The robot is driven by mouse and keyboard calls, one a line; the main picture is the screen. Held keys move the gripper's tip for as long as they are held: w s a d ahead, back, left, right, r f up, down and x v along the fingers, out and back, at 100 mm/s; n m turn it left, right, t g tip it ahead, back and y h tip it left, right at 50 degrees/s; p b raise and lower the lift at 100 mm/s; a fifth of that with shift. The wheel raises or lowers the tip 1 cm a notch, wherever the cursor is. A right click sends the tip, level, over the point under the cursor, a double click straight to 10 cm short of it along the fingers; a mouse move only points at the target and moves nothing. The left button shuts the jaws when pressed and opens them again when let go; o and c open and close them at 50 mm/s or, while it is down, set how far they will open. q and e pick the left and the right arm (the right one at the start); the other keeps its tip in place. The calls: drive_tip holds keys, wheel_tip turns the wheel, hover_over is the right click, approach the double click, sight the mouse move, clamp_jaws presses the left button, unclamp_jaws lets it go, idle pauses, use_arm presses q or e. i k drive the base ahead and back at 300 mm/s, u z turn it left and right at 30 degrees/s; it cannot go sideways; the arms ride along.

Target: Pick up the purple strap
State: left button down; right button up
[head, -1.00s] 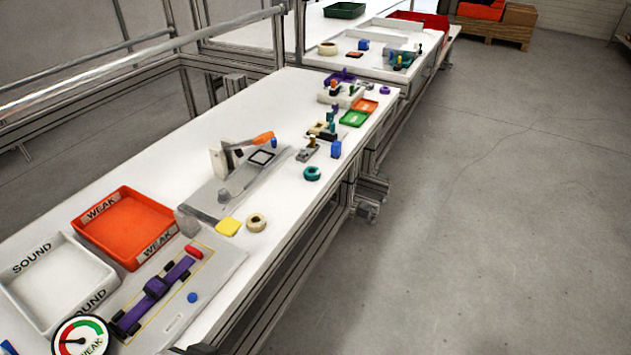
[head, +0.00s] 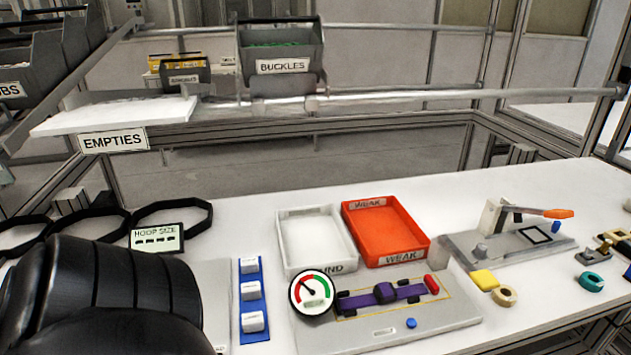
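The purple strap (head: 408,291) lies on a grey test plate (head: 450,311) inside a yellow outline, behind the plate's front edge. It has a raised purple block near its middle, and dark pieces show along it. A round gauge (head: 311,293) with a red and green dial stands at the strap's left end. A red piece (head: 432,284) sits at its right end. A large black ribbed part of my own arm fills the lower left. Neither gripper's fingers show.
A white tray (head: 283,240) and an orange tray marked WEAK (head: 428,247) stand behind the plate. A blue strip (head: 238,308) with white blocks lies left of the gauge. Black hoops (head: 205,221) lie at far left. A lever press (head: 470,246) stands to the right.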

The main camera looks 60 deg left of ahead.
sight(384, 293)
drive_tip(key=u, duration=1)
drive_tip(key=k, duration=0.15)
drive_tip(key=z, duration=1.95)
drive_tip(key=i, duration=0.1)
drive_tip(key=u, duration=2.7)
